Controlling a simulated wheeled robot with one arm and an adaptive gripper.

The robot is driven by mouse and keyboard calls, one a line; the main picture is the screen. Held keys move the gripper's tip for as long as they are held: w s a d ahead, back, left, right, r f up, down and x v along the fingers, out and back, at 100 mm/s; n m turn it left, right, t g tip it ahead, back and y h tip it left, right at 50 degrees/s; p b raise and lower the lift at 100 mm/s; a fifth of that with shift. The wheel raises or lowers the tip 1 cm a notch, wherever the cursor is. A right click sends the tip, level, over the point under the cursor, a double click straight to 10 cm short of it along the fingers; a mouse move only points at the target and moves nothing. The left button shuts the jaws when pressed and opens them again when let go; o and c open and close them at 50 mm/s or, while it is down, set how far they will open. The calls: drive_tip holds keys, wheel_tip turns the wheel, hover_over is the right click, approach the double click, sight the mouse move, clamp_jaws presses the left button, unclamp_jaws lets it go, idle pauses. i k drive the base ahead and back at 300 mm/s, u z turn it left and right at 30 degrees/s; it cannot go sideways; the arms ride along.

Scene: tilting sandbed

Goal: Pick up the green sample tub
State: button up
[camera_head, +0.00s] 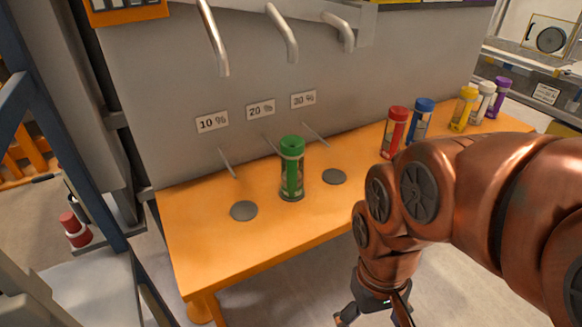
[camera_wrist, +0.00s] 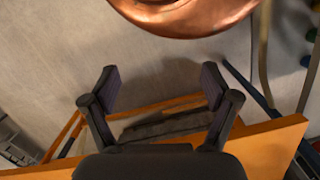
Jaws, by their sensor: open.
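The green sample tub (camera_head: 291,170) stands upright on the orange bench (camera_head: 190,222) in the head view, between two grey discs and below the "20 %" label. My gripper (camera_head: 370,318) is at the bottom edge of the head view, partly cut off, in front of and below the bench edge, apart from the tub. In the wrist view my gripper (camera_wrist: 160,88) has its two fingers spread wide with nothing between them. The green tub cannot be made out in the wrist view.
Red (camera_head: 395,132), blue (camera_head: 420,121), yellow (camera_head: 463,108), white (camera_head: 482,101) and purple (camera_head: 498,97) tubs stand farther right on the bench. Curved metal spouts (camera_head: 283,33) hang above the green tub from the grey panel (camera_head: 160,75). Grey discs (camera_head: 243,211) flank the tub.

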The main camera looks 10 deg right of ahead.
sight(292, 147)
drive_tip(key=u, duration=2)
drive_tip(key=k, duration=0.65)
drive_tip(key=z, duration=0.2)
